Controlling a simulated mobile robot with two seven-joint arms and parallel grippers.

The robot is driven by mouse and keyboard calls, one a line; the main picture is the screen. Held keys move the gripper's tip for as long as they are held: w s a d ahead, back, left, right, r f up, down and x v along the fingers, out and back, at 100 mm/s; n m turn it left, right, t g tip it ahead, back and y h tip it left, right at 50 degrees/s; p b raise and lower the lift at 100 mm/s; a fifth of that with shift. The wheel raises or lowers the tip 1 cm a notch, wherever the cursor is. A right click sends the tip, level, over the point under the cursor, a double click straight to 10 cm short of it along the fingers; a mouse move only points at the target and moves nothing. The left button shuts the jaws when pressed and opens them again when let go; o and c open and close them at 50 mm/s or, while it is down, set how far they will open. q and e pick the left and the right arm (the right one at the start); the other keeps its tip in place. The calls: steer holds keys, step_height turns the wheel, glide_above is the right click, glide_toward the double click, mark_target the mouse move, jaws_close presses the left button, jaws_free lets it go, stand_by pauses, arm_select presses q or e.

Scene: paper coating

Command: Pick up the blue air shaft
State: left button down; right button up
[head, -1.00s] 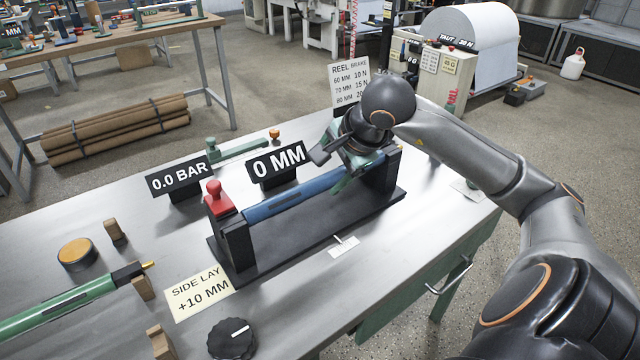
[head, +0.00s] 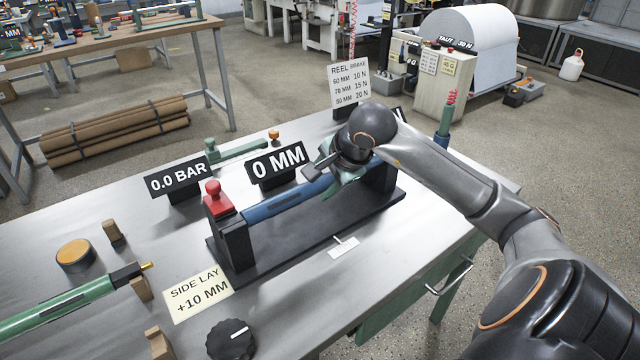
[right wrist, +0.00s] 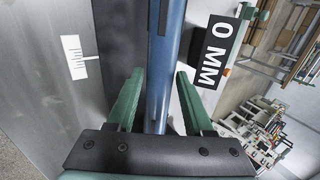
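The blue air shaft (head: 287,203) lies level in a black stand (head: 310,230), held between its two end blocks. My right gripper (head: 338,180) is over the right part of the shaft in the head view, its green fingers partly hidden by my wrist. In the right wrist view, the open right gripper (right wrist: 160,75) has one finger on each side of the blue shaft (right wrist: 168,50), with visible gaps beside it. The shaft's right end is hidden behind my arm in the head view. My left gripper is not in view.
A red knob (head: 213,195) tops the left block. Signs reading 0.0 BAR (head: 178,178) and 0 MM (head: 277,164) stand behind the shaft. A green shaft (head: 70,303) rests on wooden blocks at left. A black dial (head: 231,340) sits in front.

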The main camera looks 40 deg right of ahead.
jaws_close()
stand_by(0.4)
stand_by(0.5)
steer(key=shift+r, duration=0.15)
